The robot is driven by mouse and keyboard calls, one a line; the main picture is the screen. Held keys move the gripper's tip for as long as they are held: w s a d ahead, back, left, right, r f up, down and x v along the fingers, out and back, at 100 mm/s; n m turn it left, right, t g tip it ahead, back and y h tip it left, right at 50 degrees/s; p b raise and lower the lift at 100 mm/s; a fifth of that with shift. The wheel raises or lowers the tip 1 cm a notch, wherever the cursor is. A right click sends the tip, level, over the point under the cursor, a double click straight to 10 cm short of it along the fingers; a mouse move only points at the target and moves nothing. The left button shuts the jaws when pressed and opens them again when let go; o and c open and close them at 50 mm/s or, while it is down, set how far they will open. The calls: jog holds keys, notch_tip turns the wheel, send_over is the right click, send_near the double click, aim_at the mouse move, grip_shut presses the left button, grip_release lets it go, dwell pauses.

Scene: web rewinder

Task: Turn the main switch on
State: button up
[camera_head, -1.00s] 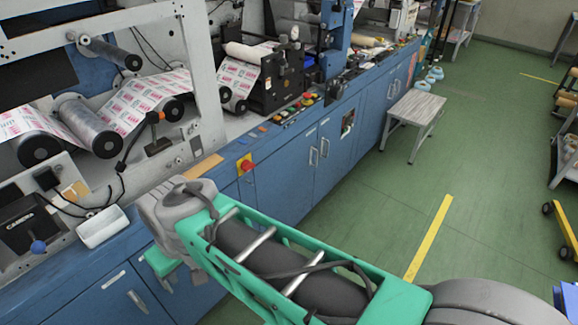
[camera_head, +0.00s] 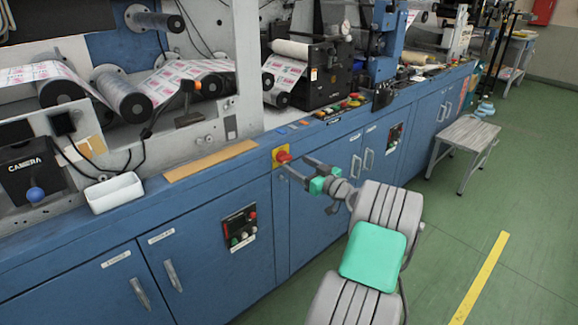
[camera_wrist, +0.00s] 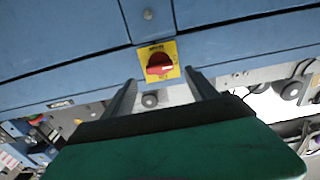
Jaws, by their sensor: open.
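The main switch (camera_head: 283,157) is a red rotary knob on a yellow plate, set on the blue cabinet front just below its top edge. In the wrist view the red knob (camera_wrist: 159,65) shows between and beyond my fingers, its grip bar lying roughly level across the plate. My gripper (camera_head: 292,166) is open and empty, with its fingertips close to the switch from the right. In the wrist view my two fingers (camera_wrist: 160,84) stand apart on either side below the plate. I cannot tell whether either finger touches the knob.
The blue cabinet (camera_head: 200,210) runs along the machine. A small button panel (camera_head: 240,228) sits lower left of the switch. A white tray (camera_head: 115,193) lies on the ledge at left. A grey stool (camera_head: 465,145) stands at right on open green floor.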

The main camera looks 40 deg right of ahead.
aim_at(288, 159)
jog(key=w, duration=0.5)
jog(key=shift+a, duration=0.1)
jog(key=shift+c, duration=0.2)
jog(key=c, duration=1.3)
